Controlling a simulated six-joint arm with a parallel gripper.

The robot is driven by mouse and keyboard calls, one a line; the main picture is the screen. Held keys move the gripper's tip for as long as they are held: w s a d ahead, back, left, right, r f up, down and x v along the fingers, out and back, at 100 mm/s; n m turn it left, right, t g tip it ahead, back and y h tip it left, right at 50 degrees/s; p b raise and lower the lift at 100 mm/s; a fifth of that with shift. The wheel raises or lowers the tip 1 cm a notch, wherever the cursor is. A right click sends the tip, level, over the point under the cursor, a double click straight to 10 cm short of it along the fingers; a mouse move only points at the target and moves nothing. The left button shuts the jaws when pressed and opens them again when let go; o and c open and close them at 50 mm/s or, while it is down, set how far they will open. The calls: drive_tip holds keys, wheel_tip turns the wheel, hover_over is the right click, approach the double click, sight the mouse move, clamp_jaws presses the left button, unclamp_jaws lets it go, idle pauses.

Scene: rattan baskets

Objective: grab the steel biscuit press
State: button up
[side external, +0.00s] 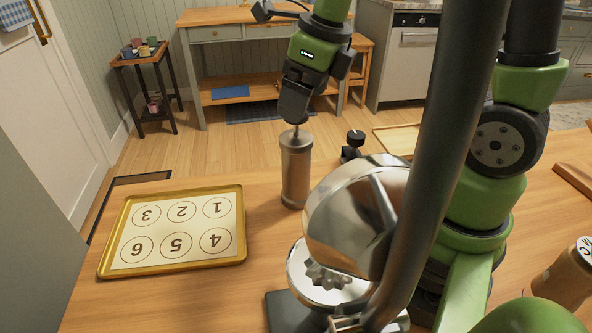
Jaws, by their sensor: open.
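The steel biscuit press (296,172), a brushed metal cylinder with a thin rod on top, stands upright on the wooden table, right of the tray. My gripper (295,116) points down directly above it, with its dark fingers at the height of the rod's top. The gripper is open. The fingers overlap the rod's upper end in this view, and I cannot tell whether they touch it or are around it.
A gold-rimmed tray (108,262) with numbered circles lies at the left. A large shiny metal machine (345,220) stands close in front and right of the press. A small black knob (354,140) is behind it. A wooden container (565,277) is at the far right.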

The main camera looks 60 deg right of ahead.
sight(293, 135)
drive_tip(key=shift+w+d+x, duration=0.1)
drive_tip(key=shift+x, duration=1.05)
drive_tip(key=shift+w+d+x, duration=0.1)
drive_tip(key=shift+x, duration=1.05)
drive_tip(key=shift+w+d+x, duration=0.1)
drive_tip(key=shift+d+x, duration=0.05)
drive_tip(key=shift+x, duration=1.05)
drive_tip(key=shift+r, duration=0.15)
clamp_jaws()
